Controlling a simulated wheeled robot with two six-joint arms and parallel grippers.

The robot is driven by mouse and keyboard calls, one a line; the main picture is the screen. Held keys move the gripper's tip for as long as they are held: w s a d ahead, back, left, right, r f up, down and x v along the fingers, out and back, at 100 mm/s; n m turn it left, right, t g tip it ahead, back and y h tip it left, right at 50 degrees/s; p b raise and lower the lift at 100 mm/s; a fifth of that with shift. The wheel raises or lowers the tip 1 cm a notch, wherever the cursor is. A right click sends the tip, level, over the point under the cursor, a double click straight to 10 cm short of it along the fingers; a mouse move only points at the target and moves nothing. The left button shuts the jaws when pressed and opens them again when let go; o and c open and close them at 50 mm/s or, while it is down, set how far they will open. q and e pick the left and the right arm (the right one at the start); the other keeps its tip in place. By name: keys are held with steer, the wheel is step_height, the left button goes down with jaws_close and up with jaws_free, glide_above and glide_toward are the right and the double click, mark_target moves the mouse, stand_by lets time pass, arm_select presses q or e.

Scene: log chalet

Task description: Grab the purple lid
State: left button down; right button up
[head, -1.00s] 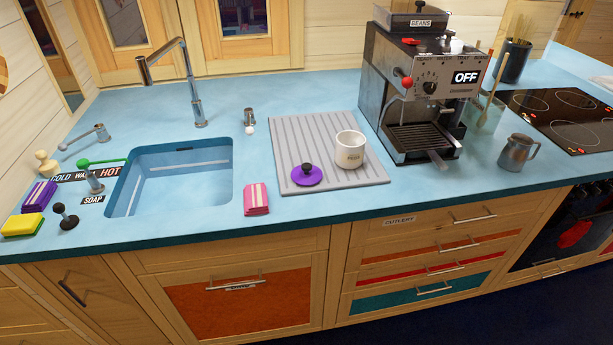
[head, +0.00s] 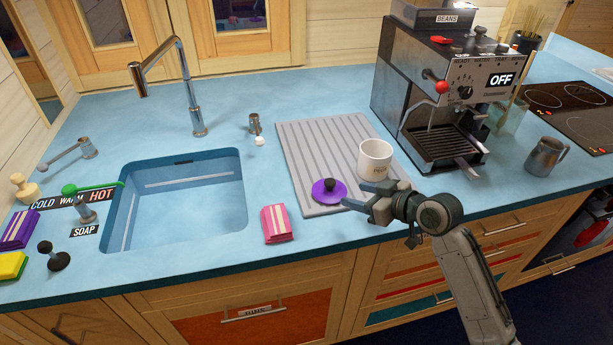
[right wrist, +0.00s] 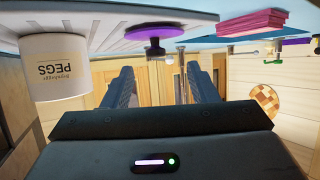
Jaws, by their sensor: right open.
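The purple lid (head: 329,191), a flat disc with a dark round knob, lies on the grey ribbed drainboard (head: 301,150) near its front edge. It also shows in the right wrist view (right wrist: 157,33), upside down, beyond the fingertips. My right gripper (head: 356,197) is open and empty, just right of the lid, with its fingers pointing left toward it and a small gap between. In the right wrist view the two open fingers (right wrist: 170,84) have nothing between them. My left gripper is not in view.
A pink sponge stack (head: 276,223) lies left of the lid. The sink (head: 185,205) is further left. A coffee machine (head: 440,100) stands at the right.

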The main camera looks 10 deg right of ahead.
mark_target(333, 183)
steer(key=shift+w+a+r, duration=0.2)
steer(key=shift+w, duration=0.3)
steer(key=shift+w+a+r, duration=0.15)
steer(key=shift+w+r, duration=0.05)
steer(key=shift+w, duration=0.3)
steer(key=shift+w+a+f+p, duration=0.1)
steer(key=shift+w+a+p, duration=0.1)
steer(key=shift+p, duration=0.3)
steer(key=shift+x, duration=1.2)
steer(key=p+x, duration=0.2)
steer(key=x, duration=0.1)
steer(key=shift+w, duration=0.15)
steer(key=shift+p+x, duration=0.4)
steer(key=shift+x, duration=0.75)
steer(key=shift+w+f, duration=0.1)
steer(key=shift+f, duration=0.2)
steer(key=shift+d, duration=0.1)
steer(key=c, duration=1.1)
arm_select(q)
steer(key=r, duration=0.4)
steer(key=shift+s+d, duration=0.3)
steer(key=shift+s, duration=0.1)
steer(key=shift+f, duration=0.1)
